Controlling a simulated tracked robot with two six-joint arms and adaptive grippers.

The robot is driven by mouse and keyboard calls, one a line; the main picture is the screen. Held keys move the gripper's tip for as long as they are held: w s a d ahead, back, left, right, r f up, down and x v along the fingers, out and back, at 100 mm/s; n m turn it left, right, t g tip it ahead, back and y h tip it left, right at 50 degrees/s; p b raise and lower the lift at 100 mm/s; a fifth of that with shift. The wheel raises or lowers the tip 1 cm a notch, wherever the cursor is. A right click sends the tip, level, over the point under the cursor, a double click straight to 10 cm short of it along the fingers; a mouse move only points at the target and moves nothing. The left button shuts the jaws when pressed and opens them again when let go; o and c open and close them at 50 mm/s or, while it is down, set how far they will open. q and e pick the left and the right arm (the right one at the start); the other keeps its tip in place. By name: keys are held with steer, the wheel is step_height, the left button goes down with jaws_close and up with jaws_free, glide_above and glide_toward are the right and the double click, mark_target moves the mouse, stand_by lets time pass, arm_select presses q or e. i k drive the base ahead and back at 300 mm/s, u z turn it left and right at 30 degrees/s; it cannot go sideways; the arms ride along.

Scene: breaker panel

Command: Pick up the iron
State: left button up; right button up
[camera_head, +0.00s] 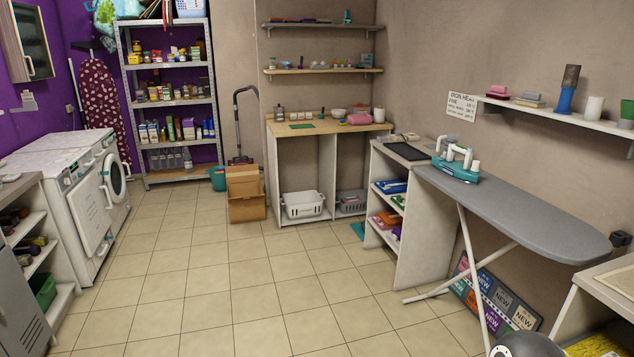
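A teal and white appliance that looks like the iron (456,164) stands at the left end of the grey ironing board (530,215), on the right side of the camera_head view. Its white upper parts stick up above the teal body. It is small here, so its exact shape and handle are hard to make out. No gripper touches it. Neither of my grippers is in view. A rounded grey part at the bottom edge may be mine.
The board's white crossed legs (470,270) stand on the tiled floor. A shelf unit (422,230) adjoins its left end. A wall shelf (560,122) holding several items hangs above. A cardboard box (246,193) stands further back. The middle floor (230,270) is clear.

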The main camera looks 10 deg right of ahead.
mark_target(454, 169)
steer(key=z, duration=0.15)
steer(key=i, duration=1.4)
steer(key=z, duration=0.45)
steer(key=i, duration=1.5)
steer(key=z, duration=0.35)
steer(key=i, duration=0.65)
steer(key=z, duration=0.1)
